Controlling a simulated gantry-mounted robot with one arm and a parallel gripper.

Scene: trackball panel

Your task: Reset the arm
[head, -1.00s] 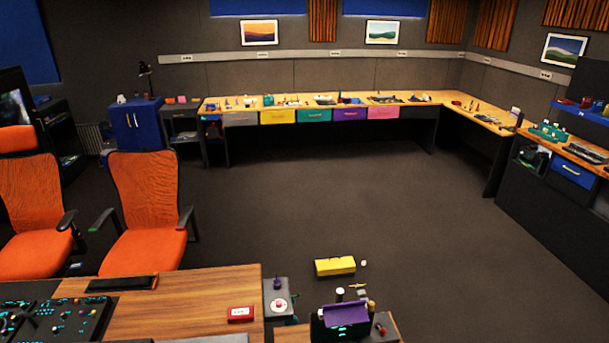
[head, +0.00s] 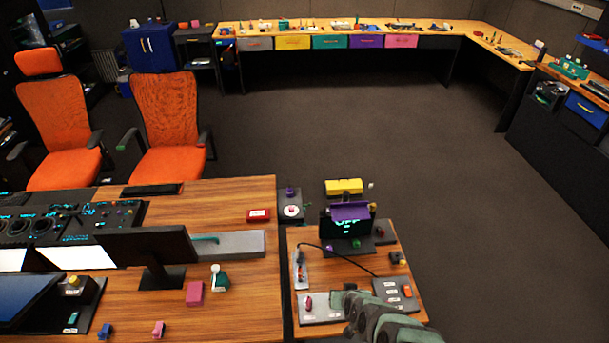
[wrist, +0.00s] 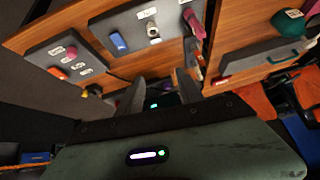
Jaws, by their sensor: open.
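My green-grey gripper (head: 345,297) reaches in from the bottom edge of the head view, over the front of the small wooden side desk (head: 345,265). In the wrist view its two dark fingers (wrist: 162,90) stand apart with nothing between them. In the head view, a grey panel with a pink knob (head: 320,307) lies to its left and a grey panel with an orange switch (head: 396,291) to its right. The wrist view shows a panel with a pink knob (wrist: 64,60) and another with a blue switch (wrist: 132,32). Contact with the desk cannot be told.
A dark box with a lit screen (head: 347,228) stands at the back of the side desk, with a cable near it. The large desk (head: 225,300) at left holds a monitor (head: 148,247). Orange chairs (head: 168,125) stand behind it. The floor (head: 460,180) at right is clear.

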